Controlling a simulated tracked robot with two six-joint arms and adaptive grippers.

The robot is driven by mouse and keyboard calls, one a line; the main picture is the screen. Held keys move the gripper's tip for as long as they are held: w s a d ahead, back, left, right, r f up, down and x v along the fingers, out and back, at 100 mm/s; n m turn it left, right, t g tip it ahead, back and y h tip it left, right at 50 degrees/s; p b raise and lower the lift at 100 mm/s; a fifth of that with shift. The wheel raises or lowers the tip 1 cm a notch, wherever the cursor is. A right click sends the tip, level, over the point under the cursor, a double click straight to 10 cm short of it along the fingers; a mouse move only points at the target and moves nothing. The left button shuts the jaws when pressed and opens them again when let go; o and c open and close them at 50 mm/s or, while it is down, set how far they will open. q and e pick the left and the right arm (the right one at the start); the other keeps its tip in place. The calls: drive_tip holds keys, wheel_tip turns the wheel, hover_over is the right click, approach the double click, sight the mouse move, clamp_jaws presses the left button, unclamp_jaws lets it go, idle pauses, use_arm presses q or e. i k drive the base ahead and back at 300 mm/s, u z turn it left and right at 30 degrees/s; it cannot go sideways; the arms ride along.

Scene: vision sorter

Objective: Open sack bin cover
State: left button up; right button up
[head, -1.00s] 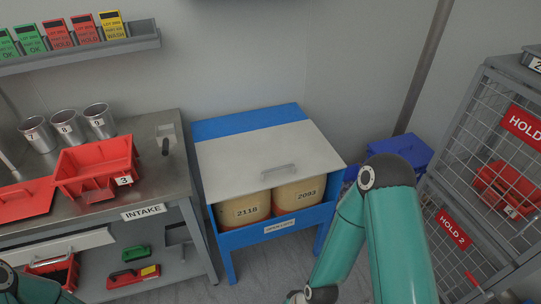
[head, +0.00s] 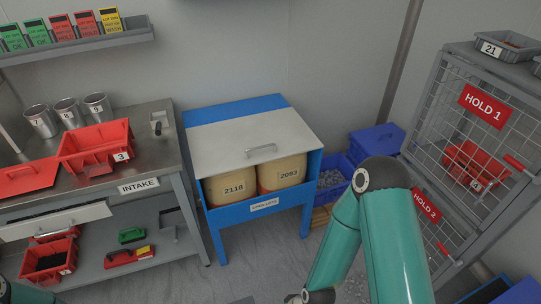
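The blue sack bin (head: 235,217) stands on legs in the middle of the head view. Below the cover's front edge, two tan sacks show, marked 2118 (head: 231,189) and 2093 (head: 284,174). My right arm, teal, rises at the lower right, to the right of the bin; its gripper is out of the picture. Only a small piece of my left arm shows at the lower left edge, and its gripper is not visible.
The INTAKE bench (head: 140,185) stands left of the bin, carrying a red bin marked 3 (head: 98,147) and metal cups. Blue crates (head: 377,140) stand right of the bin. The HOLD cage (head: 455,100) is at the right. Bare floor lies before the bin.

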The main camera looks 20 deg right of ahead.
sight(219, 148)
drive_tip(key=z, duration=0.55)
drive_tip(key=i, duration=1.15)
drive_tip(key=u, duration=0.5)
